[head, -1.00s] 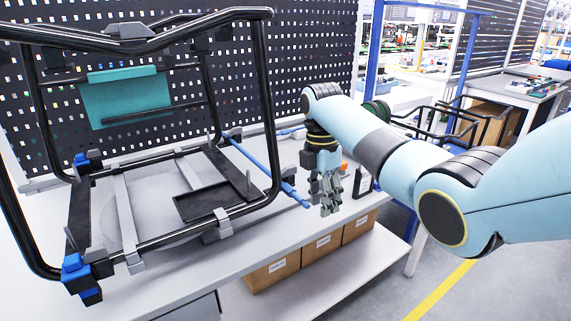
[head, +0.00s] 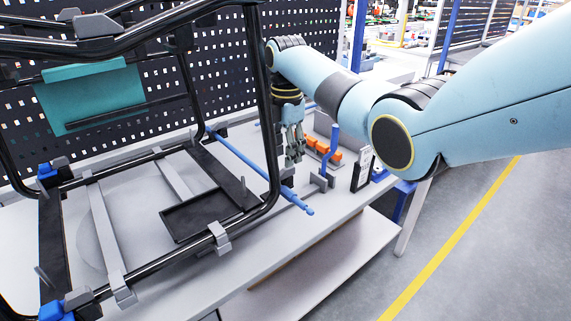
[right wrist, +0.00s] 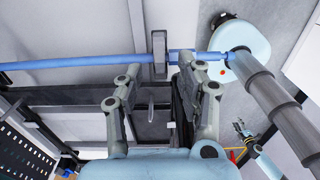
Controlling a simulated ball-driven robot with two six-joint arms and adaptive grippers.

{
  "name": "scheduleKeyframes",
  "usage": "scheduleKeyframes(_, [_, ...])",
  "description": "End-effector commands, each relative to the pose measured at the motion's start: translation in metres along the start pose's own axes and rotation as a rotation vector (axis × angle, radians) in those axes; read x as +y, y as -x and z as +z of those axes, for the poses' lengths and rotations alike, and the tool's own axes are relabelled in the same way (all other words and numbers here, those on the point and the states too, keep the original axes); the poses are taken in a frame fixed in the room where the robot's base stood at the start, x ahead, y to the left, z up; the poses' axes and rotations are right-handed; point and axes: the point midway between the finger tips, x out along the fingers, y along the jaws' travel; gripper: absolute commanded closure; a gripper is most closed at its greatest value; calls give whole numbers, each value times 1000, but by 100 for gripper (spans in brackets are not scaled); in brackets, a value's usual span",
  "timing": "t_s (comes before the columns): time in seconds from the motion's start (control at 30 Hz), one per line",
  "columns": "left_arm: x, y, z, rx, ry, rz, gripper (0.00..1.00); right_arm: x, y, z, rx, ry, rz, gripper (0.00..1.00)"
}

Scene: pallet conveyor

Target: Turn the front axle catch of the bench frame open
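The bench frame (head: 150,262), made of black tubes, stands on the white table at left in the head view. A blue axle rod (head: 247,161) runs along its right side. It also crosses the right wrist view (right wrist: 70,63). There a grey block (right wrist: 159,58), apparently the front axle catch, sits on the rod; its open or closed state is unclear. My right gripper (head: 294,158) hangs close to the frame's right upright in the head view. In the right wrist view its fingers (right wrist: 160,68) are spread either side of the block, with nothing visibly gripped. My left gripper is out of view.
Orange parts (head: 322,149), a blue upright handle (head: 331,152) and a small black-framed sign (head: 362,168) stand right of the gripper. A black tray (head: 200,212) lies inside the frame. The perforated board (head: 300,40) stands behind. Floor at right is clear.

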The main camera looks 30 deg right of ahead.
Motion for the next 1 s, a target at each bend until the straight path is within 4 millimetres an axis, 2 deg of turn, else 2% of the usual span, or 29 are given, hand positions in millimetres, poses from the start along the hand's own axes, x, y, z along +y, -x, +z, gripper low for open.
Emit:
scheduleKeyframes(0.1, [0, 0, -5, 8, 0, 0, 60, -1, -21, 0, 1, 0, -2, 62])
scheduleKeyframes(0.23, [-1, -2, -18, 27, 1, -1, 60, 0, -37, 0, 1, -1, -1, 62])
scheduleKeyframes(0.37, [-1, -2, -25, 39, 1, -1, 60, 0, -44, 0, 0, -1, 0, 62])
scheduleKeyframes(0.6, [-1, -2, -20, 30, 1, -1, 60, 0, -45, 0, 0, -1, 1, 62])
scheduleKeyframes(0.67, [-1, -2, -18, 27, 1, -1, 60, 0, -45, 0, 0, -1, 1, 68])
scheduleKeyframes(0.9, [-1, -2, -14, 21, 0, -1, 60, 0, -45, 0, 0, -1, 1, 99])
scheduleKeyframes(1.0, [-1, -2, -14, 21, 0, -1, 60, 0, -45, 0, 0, -1, 1, 100])
